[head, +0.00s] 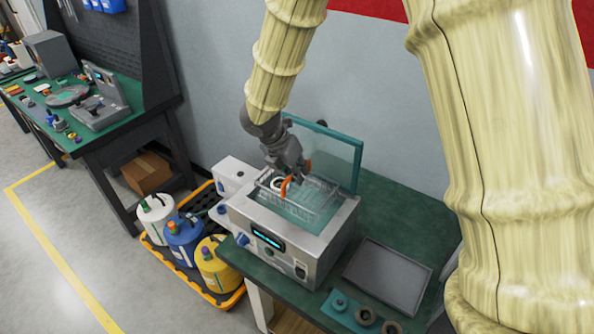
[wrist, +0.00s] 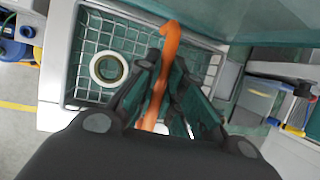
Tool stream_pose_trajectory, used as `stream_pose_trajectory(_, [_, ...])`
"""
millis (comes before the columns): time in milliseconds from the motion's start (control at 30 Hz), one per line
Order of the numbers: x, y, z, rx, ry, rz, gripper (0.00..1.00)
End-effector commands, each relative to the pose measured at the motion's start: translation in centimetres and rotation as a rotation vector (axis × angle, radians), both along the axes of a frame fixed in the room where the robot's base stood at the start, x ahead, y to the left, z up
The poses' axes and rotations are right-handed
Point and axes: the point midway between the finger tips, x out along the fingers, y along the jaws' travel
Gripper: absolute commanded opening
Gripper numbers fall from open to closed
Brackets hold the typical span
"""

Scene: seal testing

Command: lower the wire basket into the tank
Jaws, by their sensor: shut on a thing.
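The wire basket (wrist: 128,40) shows in the wrist view inside the opening of the tank, with a pale ring (wrist: 108,69) lying in it. In the head view the basket (head: 318,194) is at the mouth of the tank (head: 284,252), a grey box with a lit display. My gripper (head: 286,178) is over the tank, shut on the orange handle (wrist: 158,85) of the basket. The handle also shows in the head view (head: 286,188). How deep the basket sits, and whether it touches the tank floor, I cannot tell.
The clear lid (head: 335,158) stands open behind the tank. A grey tray (head: 388,276) and several round parts (head: 364,316) lie on the green bench (head: 395,222) to the right. Several jugs (head: 184,240) stand in a yellow-edged spill tray (head: 228,301) on the floor at left.

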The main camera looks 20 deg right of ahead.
Motion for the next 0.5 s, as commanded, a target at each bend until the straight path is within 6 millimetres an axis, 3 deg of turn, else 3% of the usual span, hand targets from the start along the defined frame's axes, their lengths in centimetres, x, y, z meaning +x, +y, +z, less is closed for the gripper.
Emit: stream_pose_trajectory(500, [0.0, 0.0, -2.1, 0.0, 0.0, 0.0, 0.0])
